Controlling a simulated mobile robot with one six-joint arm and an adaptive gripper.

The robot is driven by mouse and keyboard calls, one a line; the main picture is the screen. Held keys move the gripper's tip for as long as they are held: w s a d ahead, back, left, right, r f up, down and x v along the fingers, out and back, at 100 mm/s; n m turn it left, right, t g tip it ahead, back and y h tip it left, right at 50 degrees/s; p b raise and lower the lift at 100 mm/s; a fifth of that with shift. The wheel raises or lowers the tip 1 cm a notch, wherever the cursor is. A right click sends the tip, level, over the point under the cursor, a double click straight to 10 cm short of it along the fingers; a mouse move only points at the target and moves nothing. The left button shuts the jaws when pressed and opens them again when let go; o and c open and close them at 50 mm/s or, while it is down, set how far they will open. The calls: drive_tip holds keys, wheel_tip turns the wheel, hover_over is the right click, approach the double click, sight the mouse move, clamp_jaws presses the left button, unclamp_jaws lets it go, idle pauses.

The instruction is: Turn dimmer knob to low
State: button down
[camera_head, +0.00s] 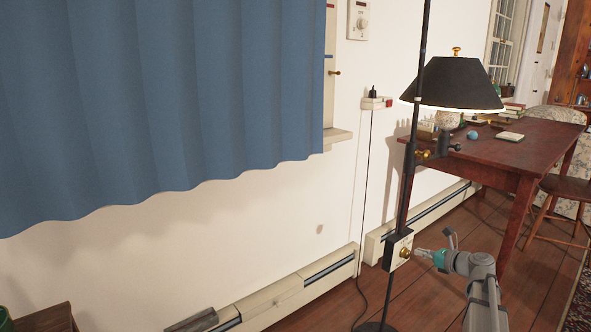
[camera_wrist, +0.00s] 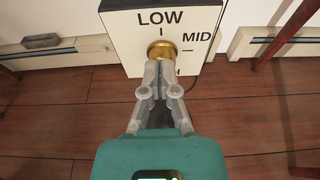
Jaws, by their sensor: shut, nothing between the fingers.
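The brass dimmer knob (camera_wrist: 162,48) sits on a pale box (camera_wrist: 118,38), which is mounted on the black pole of a floor lamp (camera_head: 421,85). In the head view the box (camera_head: 393,252) is just left of my gripper (camera_head: 418,252).
A lamp cord (camera_head: 367,200) hangs from a wall outlet to the floor. A baseboard heater (camera_head: 300,290) runs along the wall behind. A wooden table (camera_head: 510,150) with books and a chair (camera_head: 560,190) stand at right. Wooden floor in front is open.

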drive_tip(key=shift+f+v, duration=0.15)
drive_tip(key=shift+v, duration=0.6)
drive_tip(key=shift+f+v, duration=0.2)
drive_tip(key=shift+v, duration=0.55)
drive_tip(key=s+a+f+n+g+h+p, duration=0.1)
drive_tip(key=s+a+n+g+p, duration=0.35)
drive_tip(key=a+n, duration=0.45)
drive_tip(key=s+a+f+n+g+h+p, duration=0.1)
drive_tip(key=s+a+n+g+h+p, duration=0.2)
drive_tip(key=s+a+n, duration=0.5)
drive_tip(key=s+a+r+n+g+h+p, duration=0.2)
drive_tip(key=s+a+n+g+h+p, duration=0.35)
drive_tip(key=s+a+n, duration=0.4)
wheel_tip(320, 180, up, 38)
drive_tip(key=s+d+n+p, duration=0.1)
drive_tip(key=n+p, duration=0.1)
drive_tip(key=p, duration=3.7)
drive_tip(key=shift+s+d+t, duration=0.2)
drive_tip(key=shift+d+t, duration=0.15)
drive_tip(key=shift+t, duration=0.05)
drive_tip(key=shift+f, duration=0.1)
